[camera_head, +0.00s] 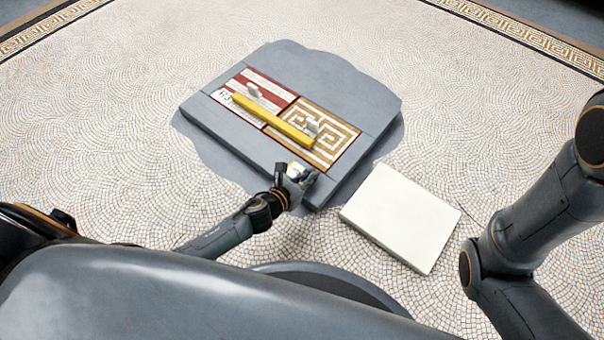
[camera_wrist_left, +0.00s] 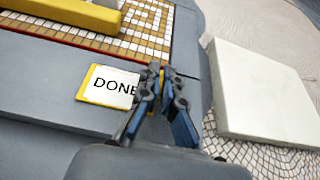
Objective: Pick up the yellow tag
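The yellow tag (camera_wrist_left: 106,86) is a white card with a yellow border and the word DONE. In the left wrist view it is on or just above the grey slab (camera_wrist_left: 40,90). Its right end is partly hidden behind the fingers of my left gripper (camera_wrist_left: 164,76). The fingertips are close together, with a bit of yellow showing between them. I cannot tell whether they press on the tag. In the head view my left gripper (camera_head: 299,174) is at the slab's near edge, with a little of the tag (camera_head: 292,167) showing. My right gripper is out of view.
A yellow bar (camera_head: 272,121) lies across the red-and-white and gold mosaic panels (camera_head: 325,148) on the slab, with pale handle-like pieces close by. A white flat block (camera_head: 402,215) sits right of the slab. My right arm stands at the right. The mosaic floor around is clear.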

